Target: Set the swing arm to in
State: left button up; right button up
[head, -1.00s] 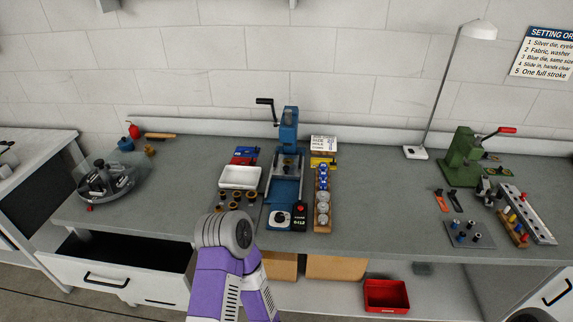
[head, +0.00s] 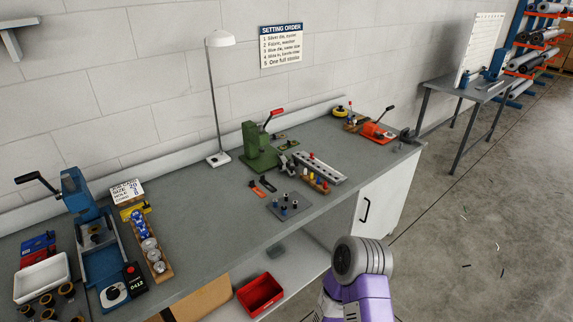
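No part is plainly recognisable as the swing arm, and I cannot read an in or out setting. A green press (head: 259,153) with a red-tipped lever (head: 273,113) stands on the grey bench. A blue press (head: 78,192) with a black crank handle (head: 35,179) stands at the left. An orange tool (head: 376,133) with a black-tipped lever sits at the bench's far right end. A purple and grey link of one of my arms shows at the bottom, right of centre, in front of the bench. Neither of my grippers is in view.
The grey bench (head: 205,208) has clear top between the two presses. A lamp (head: 219,158) stands behind. A die rack (head: 318,169) and a pin plate (head: 288,205) lie before the green press. A red bin (head: 260,293) sits below. Open floor (head: 480,230) lies right, with another table (head: 470,92) beyond.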

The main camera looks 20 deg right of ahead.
aim_at(286, 167)
jog(key=z, duration=1.85)
jog(key=i, duration=2.1)
jog(key=u, duration=2.2)
